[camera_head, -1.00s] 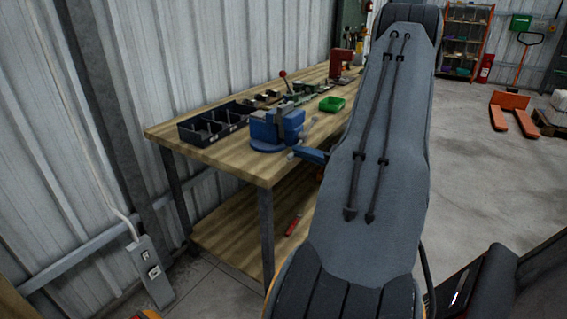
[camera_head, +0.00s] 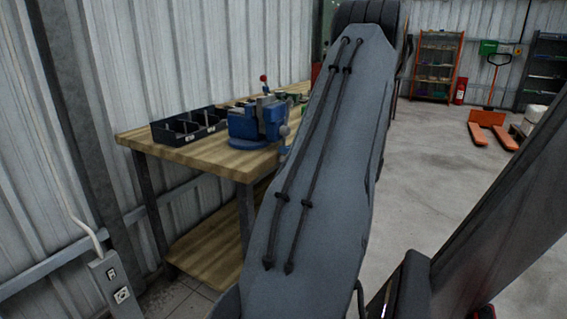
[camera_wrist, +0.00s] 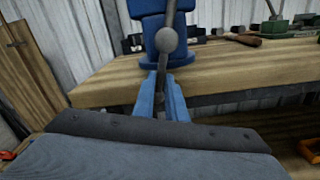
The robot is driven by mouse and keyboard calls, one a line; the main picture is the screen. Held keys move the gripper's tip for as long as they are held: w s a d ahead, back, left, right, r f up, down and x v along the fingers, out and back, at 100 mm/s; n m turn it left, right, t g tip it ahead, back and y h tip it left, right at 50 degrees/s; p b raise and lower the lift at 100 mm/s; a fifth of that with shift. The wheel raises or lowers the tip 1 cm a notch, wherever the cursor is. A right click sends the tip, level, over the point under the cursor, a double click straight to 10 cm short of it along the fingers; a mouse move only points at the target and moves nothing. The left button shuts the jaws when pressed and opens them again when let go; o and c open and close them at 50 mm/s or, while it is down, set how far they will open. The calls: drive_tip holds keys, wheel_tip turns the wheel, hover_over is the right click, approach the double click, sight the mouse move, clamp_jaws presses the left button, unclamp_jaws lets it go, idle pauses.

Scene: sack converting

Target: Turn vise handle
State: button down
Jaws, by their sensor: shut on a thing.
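The blue vise (camera_head: 243,124) stands on the near corner of the wooden workbench (camera_head: 190,152). In the wrist view, the lower part of the vise (camera_wrist: 152,28) shows at the top. Its grey handle bar (camera_wrist: 162,63) runs nearly upright in front of it, with a round grey knob (camera_wrist: 167,39) on it. My gripper (camera_wrist: 161,88) has its blue fingers closed around the lower part of this bar, just in front of the bench edge. In the head view my arm hides the gripper and most of the handle.
A black divided bin (camera_head: 183,127) sits left of the vise on the bench. A corrugated wall runs close behind the bench. An orange pallet jack (camera_head: 490,124) stands far right on open concrete floor. A grey socket post (camera_head: 113,285) is at lower left.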

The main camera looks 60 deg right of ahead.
drive_tip(key=shift+d+f+n+b, duration=0.1)
drive_tip(key=shift+d+n+b, duration=0.4)
drive_tip(key=shift+n+b, duration=0.75)
drive_tip(key=shift+b, duration=0.4)
drive_tip(key=c, duration=1.8)
unclamp_jaws()
drive_tip(key=shift+w, duration=0.1)
drive_tip(key=s, duration=0.8)
